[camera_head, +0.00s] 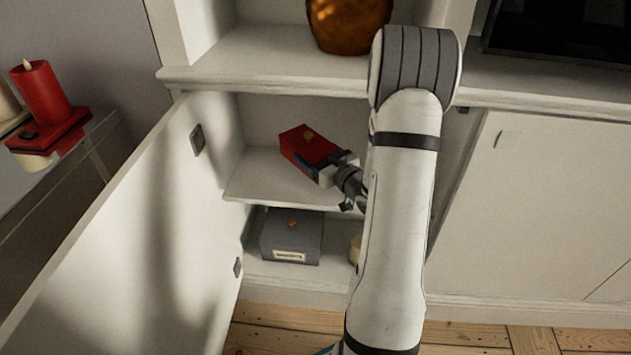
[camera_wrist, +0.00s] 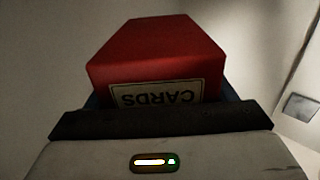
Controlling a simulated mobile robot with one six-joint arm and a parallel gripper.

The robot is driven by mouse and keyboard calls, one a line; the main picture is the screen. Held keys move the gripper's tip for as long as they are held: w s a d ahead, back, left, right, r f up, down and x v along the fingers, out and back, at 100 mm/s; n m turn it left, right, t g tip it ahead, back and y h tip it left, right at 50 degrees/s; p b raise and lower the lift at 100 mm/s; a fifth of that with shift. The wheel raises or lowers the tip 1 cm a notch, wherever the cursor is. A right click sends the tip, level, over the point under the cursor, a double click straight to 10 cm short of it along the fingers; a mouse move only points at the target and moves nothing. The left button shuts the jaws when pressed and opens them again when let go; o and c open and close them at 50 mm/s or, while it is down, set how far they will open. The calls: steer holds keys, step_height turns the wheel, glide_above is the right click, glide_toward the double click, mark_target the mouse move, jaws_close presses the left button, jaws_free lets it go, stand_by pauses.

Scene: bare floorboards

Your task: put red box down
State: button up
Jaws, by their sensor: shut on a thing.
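The red box (camera_head: 308,149) is inside the open cabinet, at the level of the upper shelf (camera_head: 265,186). My gripper (camera_head: 326,170) is shut on its near end. The box is tilted in the head view, and I cannot tell whether its underside touches the shelf. In the wrist view the red box (camera_wrist: 160,55) fills the middle, with a pale label reading "CARDS" upside down, just beyond my gripper (camera_wrist: 160,112). The gripper body hides the near end of the box.
A grey box (camera_head: 291,238) with a label sits in the lower compartment. A pale round object (camera_head: 355,250) is partly hidden by my arm. The open cabinet door (camera_head: 150,225) stands at the left. An amber vase (camera_head: 348,25) stands above. A red candle (camera_head: 42,92) is at far left.

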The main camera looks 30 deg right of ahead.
steer(key=f+b, duration=0.1)
steer(key=f, duration=0.1)
steer(key=f+b, duration=0.1)
steer(key=f, duration=0.4)
steer(key=shift+s+d+f+b, duration=0.1)
steer(key=shift+d+f+b, duration=0.1)
steer(key=shift+d+b, duration=0.15)
steer(key=shift+f, duration=0.15)
steer(key=o, duration=1.7)
